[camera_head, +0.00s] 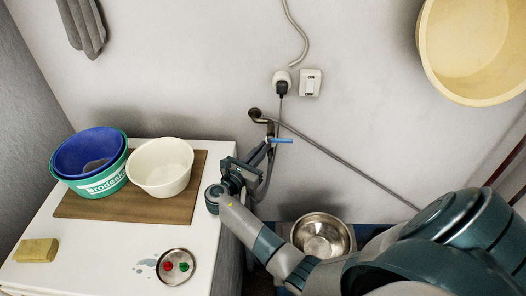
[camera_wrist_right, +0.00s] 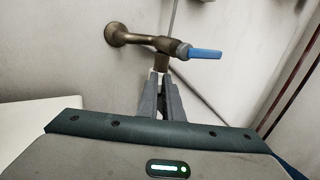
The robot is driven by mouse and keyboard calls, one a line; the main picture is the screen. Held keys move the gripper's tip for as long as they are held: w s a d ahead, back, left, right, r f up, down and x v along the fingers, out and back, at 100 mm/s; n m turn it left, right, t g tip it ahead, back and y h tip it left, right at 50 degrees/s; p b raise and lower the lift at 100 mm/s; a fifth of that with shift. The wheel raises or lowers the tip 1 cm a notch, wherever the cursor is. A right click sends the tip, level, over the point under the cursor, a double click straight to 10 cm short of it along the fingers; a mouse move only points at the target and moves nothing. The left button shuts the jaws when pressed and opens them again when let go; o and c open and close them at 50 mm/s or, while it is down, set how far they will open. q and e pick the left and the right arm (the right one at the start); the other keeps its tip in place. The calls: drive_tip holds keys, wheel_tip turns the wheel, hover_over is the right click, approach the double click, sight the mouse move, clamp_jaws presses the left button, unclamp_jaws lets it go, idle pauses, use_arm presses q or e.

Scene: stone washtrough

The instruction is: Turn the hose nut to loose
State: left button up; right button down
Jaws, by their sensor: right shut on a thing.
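A brass tap (camera_wrist_right: 142,38) with a blue lever (camera_wrist_right: 205,54) comes out of the wall. In the head view the tap (camera_head: 262,119) and its blue lever (camera_head: 282,140) are small, above the gap to the right of the white top. My right gripper (camera_wrist_right: 161,88) is shut at the lower end of the tap's downward spout. The hose nut is mostly hidden between the fingers, so its turn cannot be read. In the head view my right gripper (camera_head: 264,150) reaches the tap from below. My left gripper is not in view.
The white top (camera_head: 95,240) on the left carries a brown board (camera_head: 120,207) with bowls, a yellow sponge (camera_head: 36,250) and a small metal dish (camera_head: 177,281). A steel bowl (camera_head: 322,240) stands low behind my right arm. A grey hose (camera_head: 345,163) crosses the wall.

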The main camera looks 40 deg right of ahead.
drive_tip(key=shift+w+r, duration=0.1)
idle(0.3)
drive_tip(key=c, duration=1.9)
unclamp_jaws()
drive_tip(key=p+v, duration=0.3)
drive_tip(key=v, duration=0.9)
drive_tip(key=shift+c, duration=0.6)
